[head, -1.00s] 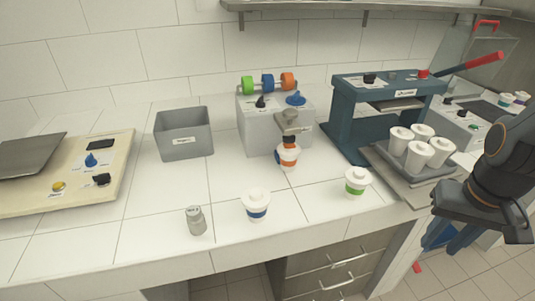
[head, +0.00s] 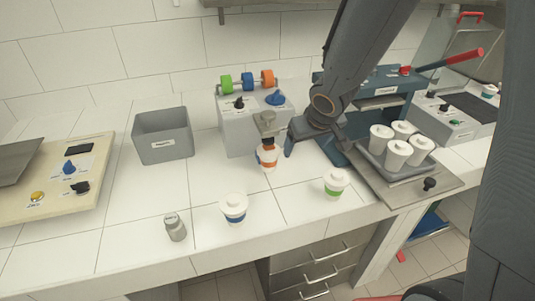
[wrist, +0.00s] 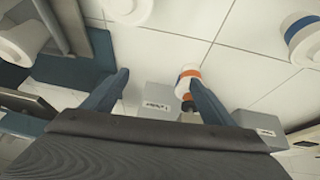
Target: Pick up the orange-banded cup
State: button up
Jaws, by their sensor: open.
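The orange-banded cup (head: 266,158) stands upright on the counter under the spout of the grey filler box (head: 239,130), and the spout hides part of its top. My gripper (head: 310,148) is open and empty, just right of the cup in the head view. In the wrist view the cup (wrist: 189,72) shows beyond the tip of the right finger, which overlaps its edge. The space between the fingers (wrist: 160,78) holds nothing. Whether that finger touches the cup I cannot tell.
A blue-banded cup (head: 234,209) and a green-banded cup (head: 336,183) stand in front, beside a small grey canister (head: 175,227). A grey bin (head: 163,138) is at left. White cups sit on a tray (head: 371,158) at right, by the blue press (head: 386,87). Clear counter lies left of the cup.

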jog(key=n+y+p, duration=0.1)
jog(key=n+y, duration=0.1)
send_near(271, 149)
jog(key=d+x, duration=0.1)
jog(key=x, duration=0.1)
jog(key=shift+w+a+f+b, duration=0.3)
jog(key=shift+w+a+f, duration=0.1)
jog(key=shift+f, duration=0.2)
jog(key=shift+w+a+f+b, duration=0.25)
jog(key=shift+a+f, duration=0.1)
jog(key=shift+f, duration=0.3)
jog(key=b+x, duration=0.2)
jog(key=x, duration=0.3)
jog(key=shift+w+a+f, duration=0.2)
jog(key=c, duration=1.6)
